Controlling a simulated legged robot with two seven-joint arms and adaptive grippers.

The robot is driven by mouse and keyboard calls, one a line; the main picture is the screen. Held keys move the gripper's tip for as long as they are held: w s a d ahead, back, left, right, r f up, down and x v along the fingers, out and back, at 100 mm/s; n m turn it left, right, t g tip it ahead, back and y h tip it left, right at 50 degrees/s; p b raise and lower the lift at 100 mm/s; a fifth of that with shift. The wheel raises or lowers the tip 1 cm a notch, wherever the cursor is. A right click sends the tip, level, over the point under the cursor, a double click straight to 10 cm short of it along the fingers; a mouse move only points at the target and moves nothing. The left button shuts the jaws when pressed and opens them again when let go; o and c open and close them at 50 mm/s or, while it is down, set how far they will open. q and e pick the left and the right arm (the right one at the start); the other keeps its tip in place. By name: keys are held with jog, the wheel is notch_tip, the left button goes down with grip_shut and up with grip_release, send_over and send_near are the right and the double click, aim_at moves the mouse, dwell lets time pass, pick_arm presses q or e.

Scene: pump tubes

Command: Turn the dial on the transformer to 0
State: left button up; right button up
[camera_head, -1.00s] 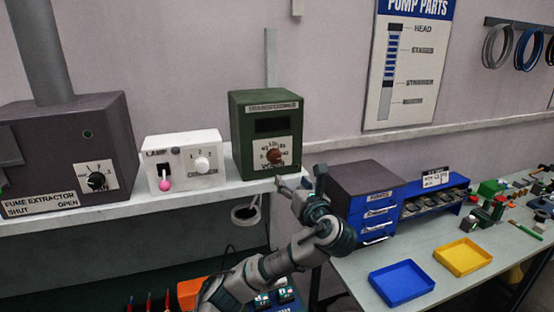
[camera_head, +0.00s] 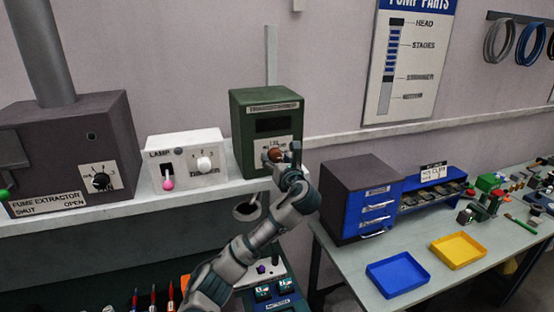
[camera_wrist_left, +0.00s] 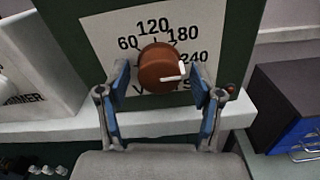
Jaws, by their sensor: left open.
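The green transformer box (camera_head: 266,110) stands on the shelf and has a dark display window above a white scale plate. Its brown dial (camera_wrist_left: 160,68) sits on the plate marked 60, 120, 180 and 240 in the left wrist view. The dial's white pointer mark lies on its right side, pointing roughly toward 240; the 0 mark is not visible. My left gripper (camera_wrist_left: 161,92) is open, with one blue-padded finger on each side of the dial's lower part. I cannot tell whether the fingers touch it. In the head view my left gripper (camera_head: 282,154) partly covers the dial.
A white lamp and dimmer box (camera_head: 188,160) and a dark fume extractor box (camera_head: 70,150) stand left of the transformer on the shelf (camera_head: 120,203). A blue drawer cabinet (camera_head: 360,198) and blue and yellow trays are on the right bench.

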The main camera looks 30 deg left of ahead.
pick_arm(q)
jog(key=shift+a, duration=0.2)
jog(key=c, duration=0.6)
jog(key=shift+d, duration=0.1)
jog(key=c, duration=0.5)
jog(key=shift+c, duration=0.2)
